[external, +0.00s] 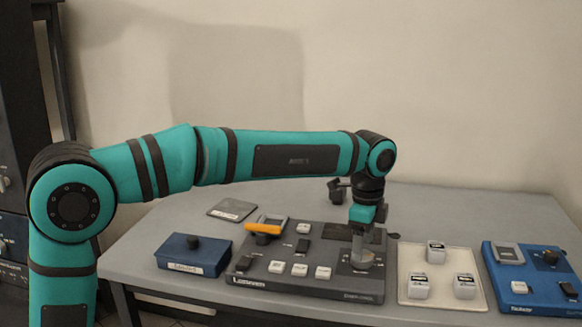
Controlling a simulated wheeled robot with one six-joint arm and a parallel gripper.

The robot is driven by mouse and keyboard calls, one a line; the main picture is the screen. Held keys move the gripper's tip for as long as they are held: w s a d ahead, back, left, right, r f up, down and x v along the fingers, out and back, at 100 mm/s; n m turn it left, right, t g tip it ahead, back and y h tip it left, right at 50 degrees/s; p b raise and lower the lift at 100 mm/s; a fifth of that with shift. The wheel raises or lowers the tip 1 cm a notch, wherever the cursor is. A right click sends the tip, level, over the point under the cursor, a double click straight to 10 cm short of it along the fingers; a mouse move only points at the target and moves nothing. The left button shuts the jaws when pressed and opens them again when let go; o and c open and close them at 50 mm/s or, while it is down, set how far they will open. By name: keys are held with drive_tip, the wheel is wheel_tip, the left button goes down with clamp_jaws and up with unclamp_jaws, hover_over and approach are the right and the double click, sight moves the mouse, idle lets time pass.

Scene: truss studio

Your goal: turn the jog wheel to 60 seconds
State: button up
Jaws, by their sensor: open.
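My gripper (361,243) points down directly above the wheel. It is open, with its fingers at or just over the wheel; contact cannot be told. The fingers partly hide the wheel's top and the dark panel behind it.
The console also bears an orange-topped part (262,229) and several white buttons. A blue box with a black knob (193,242) stands left. A cream tray (405,262) with white blocks and a blue panel (545,297) stand right. A flat grey plate (231,210) lies behind.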

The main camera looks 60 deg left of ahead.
wheel_tip(320, 180, up, 15)
idle(0.4)
idle(0.4)
drive_tip(key=s+r+n+t, duration=0.3)
drive_tip(key=s+t, duration=0.2)
drive_tip(key=s, duration=0.5)
drive_tip(key=s+r+n+t, duration=0.2)
drive_tip(key=s+n+t, duration=0.15)
drive_tip(key=s, duration=0.55)
drive_tip(key=s+f+n+t, duration=0.2)
drive_tip(key=s+t, duration=0.2)
drive_tip(key=s, duration=0.6)
drive_tip(key=s+a+f+n+t, duration=0.1)
drive_tip(key=s+n+t, duration=0.2)
drive_tip(key=s, duration=0.7)
drive_tip(key=shift+f+t, duration=0.35)
drive_tip(key=shift+t, duration=0.6)
drive_tip(key=shift+s, duration=0.1)
